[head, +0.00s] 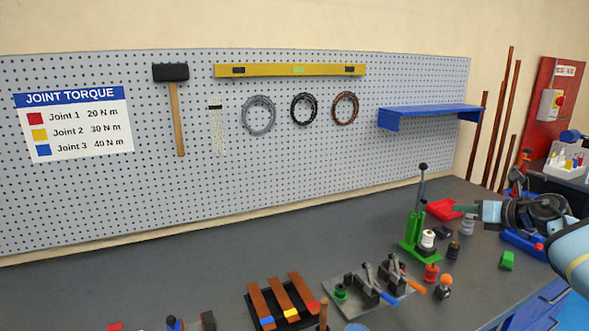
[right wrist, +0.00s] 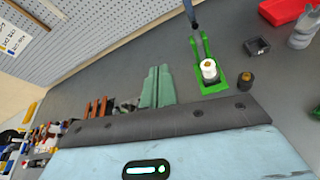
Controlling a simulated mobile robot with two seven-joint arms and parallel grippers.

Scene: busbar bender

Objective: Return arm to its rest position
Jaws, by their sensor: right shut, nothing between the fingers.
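My right gripper (head: 484,211) is at the right of the head view, above the bench, pointing left, with its arm coming in from the right edge. Its two grey-green fingers show side by side in the right wrist view (right wrist: 156,88), shut and empty. It touches nothing that I can see. The green lever press (head: 414,240) with a white spool stands left of it in the head view, and the press also shows in the right wrist view (right wrist: 213,83). My left gripper is in neither view.
A red tray (head: 445,209) and small parts lie near the right gripper. Toggle clamps (head: 375,284) and copper bars in a black holder (head: 262,303) stand along the front. A blue shelf (head: 430,112) juts from the pegboard.

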